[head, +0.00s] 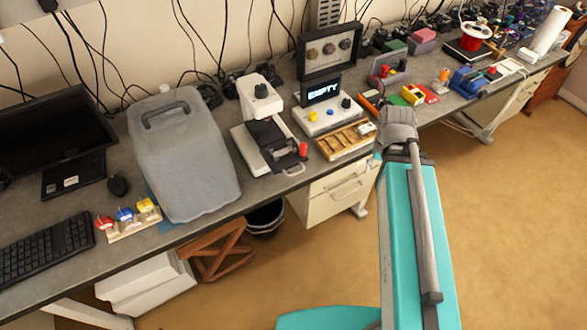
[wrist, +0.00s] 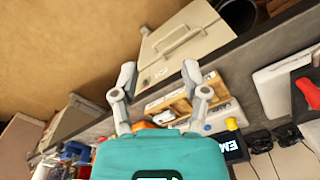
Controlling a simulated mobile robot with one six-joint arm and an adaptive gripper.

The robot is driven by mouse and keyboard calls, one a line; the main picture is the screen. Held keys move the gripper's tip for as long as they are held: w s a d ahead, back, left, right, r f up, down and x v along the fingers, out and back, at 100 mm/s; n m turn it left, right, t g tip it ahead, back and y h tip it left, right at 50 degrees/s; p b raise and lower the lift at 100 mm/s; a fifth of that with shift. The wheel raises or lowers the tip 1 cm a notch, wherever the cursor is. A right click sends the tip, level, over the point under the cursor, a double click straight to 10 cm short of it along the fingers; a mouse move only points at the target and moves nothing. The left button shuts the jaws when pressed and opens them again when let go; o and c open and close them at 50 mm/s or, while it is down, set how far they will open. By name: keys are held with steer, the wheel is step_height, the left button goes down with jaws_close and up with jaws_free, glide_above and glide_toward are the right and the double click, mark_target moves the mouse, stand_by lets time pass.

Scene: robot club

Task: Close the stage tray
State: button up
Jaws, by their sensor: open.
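The stage tray (head: 292,169) appears to be the flat part with a loop handle at the front of a white microscope-like device (head: 249,143). It sticks out toward the desk's front edge. The device has a dark stage (head: 268,134) and a red knob (head: 303,149).
A wooden slotted tray (head: 345,141) and a control box with a display reading EMPTY (head: 322,104) stand right of the device. A large grey covered case (head: 184,155) stands to its left. A drawer cabinet (head: 335,189) is below the desk. The floor in front is clear.

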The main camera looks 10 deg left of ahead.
step_height(320, 180, down, 3)
steer(key=b, duration=0.2)
steer(key=shift+b, duration=0.35)
jaws_close()
steer(key=shift+f+b, duration=0.45)
steer(key=shift+f, duration=0.05)
steer(key=shift+a, duration=0.1)
